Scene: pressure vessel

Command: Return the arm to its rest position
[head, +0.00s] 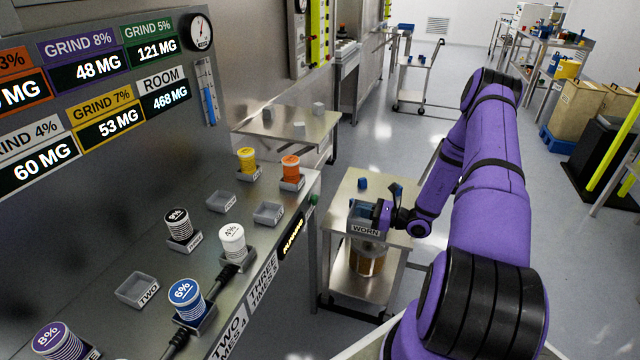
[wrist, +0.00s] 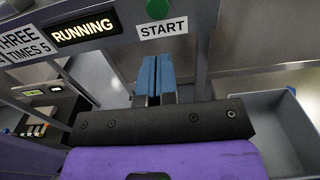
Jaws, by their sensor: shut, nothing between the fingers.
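My purple arm stretches forward from the lower right of the head view, over the aisle. My gripper (head: 384,213) is at its far end, beside the grey bin marked WORN (head: 366,230) on a small steel cart. In the wrist view my gripper (wrist: 154,78) has its blue fingertips together, with nothing between them. The fingertips point toward the panel edge below the green START button (wrist: 157,8). They look apart from the button; the exact gap is hard to tell.
A steel bench (head: 207,262) with coloured, labelled jars and grey holders runs along the left. The cart (head: 393,258) stands beyond its end. A lit RUNNING sign (wrist: 86,32) is on the bench front. Open floor (head: 400,150) lies beyond the cart.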

